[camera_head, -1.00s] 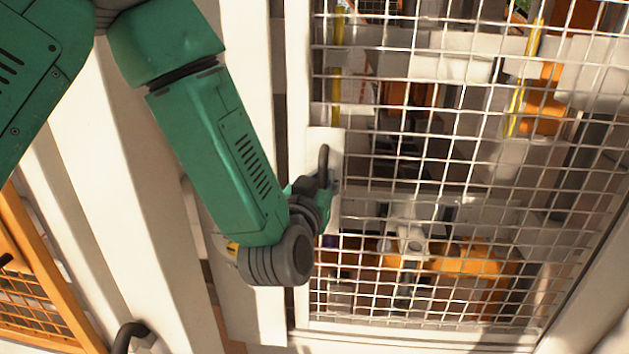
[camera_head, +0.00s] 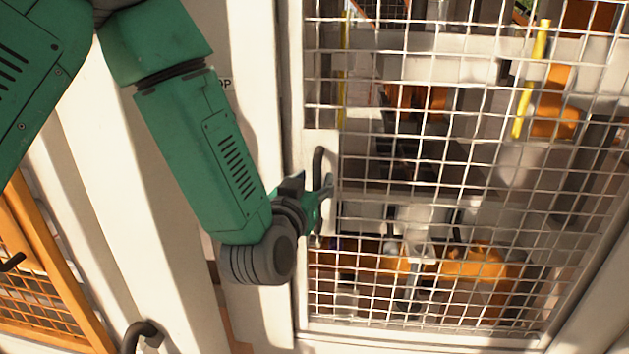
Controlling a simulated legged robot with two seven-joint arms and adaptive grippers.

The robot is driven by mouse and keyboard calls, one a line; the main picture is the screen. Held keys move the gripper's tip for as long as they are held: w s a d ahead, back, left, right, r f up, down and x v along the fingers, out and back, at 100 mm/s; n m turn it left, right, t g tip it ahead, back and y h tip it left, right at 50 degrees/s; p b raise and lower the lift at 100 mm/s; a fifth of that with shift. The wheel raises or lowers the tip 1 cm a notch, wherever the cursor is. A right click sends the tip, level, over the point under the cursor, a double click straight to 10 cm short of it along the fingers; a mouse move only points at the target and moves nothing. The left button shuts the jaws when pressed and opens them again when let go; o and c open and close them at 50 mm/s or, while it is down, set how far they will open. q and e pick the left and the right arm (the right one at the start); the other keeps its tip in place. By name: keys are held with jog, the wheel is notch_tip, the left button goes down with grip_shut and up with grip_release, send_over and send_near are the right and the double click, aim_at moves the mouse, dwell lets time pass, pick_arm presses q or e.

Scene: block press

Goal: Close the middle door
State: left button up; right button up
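The middle door (camera_head: 420,335) is a white-framed wire mesh panel filling the right half of the head view. Its dark curved handle (camera_head: 318,162) sits on a white plate at the door's left edge. My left gripper (camera_head: 311,188) is at this handle, with its fingers apart on either side of the bar. Whether the fingers touch the bar is hard to tell. The door's left edge lies close to the white post (camera_head: 262,90), with a narrow dark line between them. My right gripper is not in view.
An orange-framed mesh door (camera_head: 60,275) with a dark handle is at the lower left. Another dark handle (camera_head: 140,332) is at the bottom. Behind the middle door's mesh are orange machinery (camera_head: 470,265) and yellow bars (camera_head: 532,80).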

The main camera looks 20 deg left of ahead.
pick_arm(q)
jog(key=s, duration=0.7)
jog(key=shift+s+d, duration=0.3)
jog(key=shift+d, duration=0.15)
jog(key=shift+a, duration=0.15)
